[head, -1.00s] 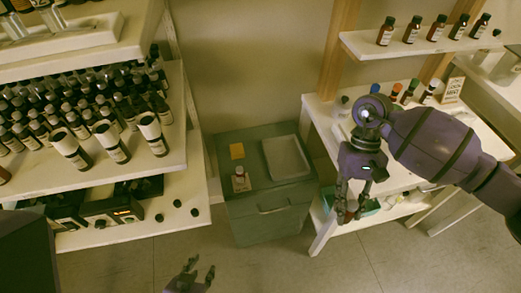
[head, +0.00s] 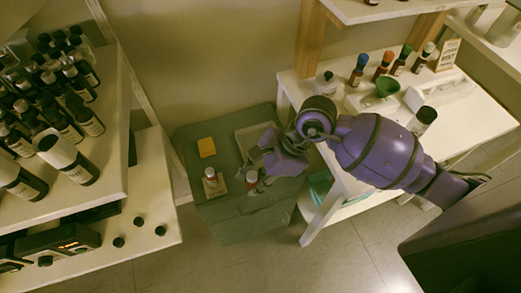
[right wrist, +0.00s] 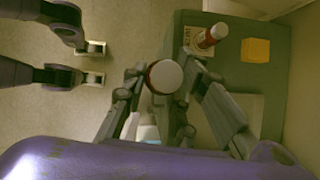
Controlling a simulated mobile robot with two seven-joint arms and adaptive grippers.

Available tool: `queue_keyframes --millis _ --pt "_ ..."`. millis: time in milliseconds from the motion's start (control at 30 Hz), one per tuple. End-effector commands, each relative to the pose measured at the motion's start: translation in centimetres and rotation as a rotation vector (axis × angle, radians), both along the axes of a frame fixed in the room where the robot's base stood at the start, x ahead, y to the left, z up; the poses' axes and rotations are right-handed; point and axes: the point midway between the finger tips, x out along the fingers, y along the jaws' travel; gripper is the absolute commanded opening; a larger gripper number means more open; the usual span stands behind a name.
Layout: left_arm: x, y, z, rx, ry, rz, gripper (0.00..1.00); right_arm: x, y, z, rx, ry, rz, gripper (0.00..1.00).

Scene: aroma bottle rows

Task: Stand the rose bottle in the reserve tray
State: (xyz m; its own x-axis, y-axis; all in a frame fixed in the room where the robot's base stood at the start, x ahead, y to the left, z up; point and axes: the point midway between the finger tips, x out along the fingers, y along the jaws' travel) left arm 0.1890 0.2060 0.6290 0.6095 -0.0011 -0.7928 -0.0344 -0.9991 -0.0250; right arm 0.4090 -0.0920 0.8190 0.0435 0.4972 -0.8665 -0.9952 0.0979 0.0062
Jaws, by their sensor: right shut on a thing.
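My right gripper (head: 262,172) is shut on a small bottle with a white cap and a reddish body (head: 252,180), over the front of the grey-green cabinet. In the right wrist view the bottle's round white top (right wrist: 166,76) is between the fingers (right wrist: 160,85). I cannot read its label. The shallow grey tray (head: 243,133) lies on the cabinet behind the gripper, which partly hides it. A similar bottle (head: 211,184) stands on the cabinet to the left, by a small lettered card (right wrist: 187,38). My left gripper (right wrist: 95,62) is open and empty in the right wrist view.
A yellow block (head: 206,147) lies on the cabinet top (head: 190,135), left of the tray. A shelf of dark bottles (head: 115,165) stands at left.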

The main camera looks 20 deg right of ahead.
Motion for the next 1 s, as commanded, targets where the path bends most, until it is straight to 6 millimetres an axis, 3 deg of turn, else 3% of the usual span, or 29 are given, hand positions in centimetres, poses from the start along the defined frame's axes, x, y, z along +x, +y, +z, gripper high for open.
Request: queue_keyframes --millis 200,400,667,1000 --pt "0.0 0.2 -1.8 0.007 0.003 -0.006 0.45 1.5 0.9 0.4 0.006 0.003 -0.449 0.00" --pt "-0.1 0.1 -2.4 0.008 0.003 -0.007 0.45 2.7 0.8 1.5 0.005 0.004 -0.728 0.00" --pt "0.2 0.1 -2.3 0.008 -0.004 -0.006 0.45 4.3 -0.6 1.3 -0.002 0.007 -0.837 0.00" --pt "0.2 0.1 -2.2 0.008 -0.004 -0.004 0.45 10.4 -5.8 -2.6 -0.001 0.011 -0.838 0.00"
